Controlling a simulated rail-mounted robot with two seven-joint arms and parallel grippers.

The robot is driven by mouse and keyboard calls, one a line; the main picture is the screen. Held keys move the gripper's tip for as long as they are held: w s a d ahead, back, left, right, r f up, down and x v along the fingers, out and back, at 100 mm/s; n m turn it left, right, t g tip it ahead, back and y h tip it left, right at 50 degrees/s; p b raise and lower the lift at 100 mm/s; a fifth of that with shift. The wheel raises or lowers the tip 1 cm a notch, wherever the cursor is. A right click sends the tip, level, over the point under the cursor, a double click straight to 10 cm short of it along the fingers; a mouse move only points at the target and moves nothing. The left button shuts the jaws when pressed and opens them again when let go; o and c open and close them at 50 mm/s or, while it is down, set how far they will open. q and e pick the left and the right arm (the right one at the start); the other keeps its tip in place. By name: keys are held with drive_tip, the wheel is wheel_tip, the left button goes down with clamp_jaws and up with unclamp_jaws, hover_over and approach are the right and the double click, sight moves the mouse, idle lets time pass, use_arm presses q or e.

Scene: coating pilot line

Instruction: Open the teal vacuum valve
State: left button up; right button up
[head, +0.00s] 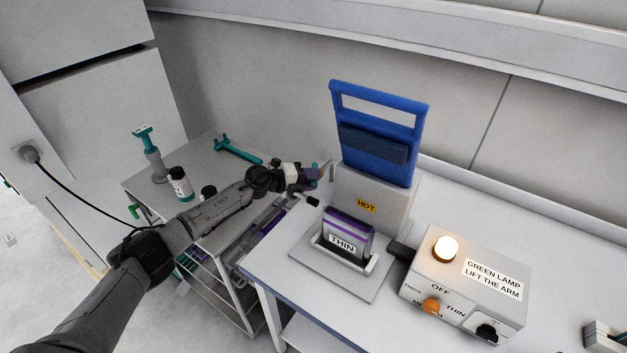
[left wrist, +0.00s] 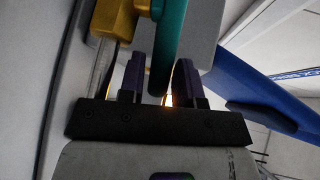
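My left gripper (head: 318,174) reaches over the gap between cart and bench, at the left side of the press marked HOT. In the left wrist view, the teal valve handle (left wrist: 180,40) runs down between its two dark fingers (left wrist: 159,82). A brass-coloured fitting (left wrist: 115,20) sits just left of the handle. In the head view, the gripper largely hides the valve. My right gripper is not in view.
The press has a raised blue arm (head: 375,170) and a cassette marked THIN (head: 345,240) in front. A control box (head: 465,285) with a lit lamp (head: 445,248) stands right. The cart (head: 215,180) holds bottles, a teal-topped tool (head: 150,155) and a teal wrench (head: 236,150).

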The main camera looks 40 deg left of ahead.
use_arm(q)
drive_tip(key=shift+w+d+f, duration=0.1)
drive_tip(key=shift+w+d, duration=0.05)
drive_tip(key=shift+w, duration=0.1)
clamp_jaws()
idle(0.3)
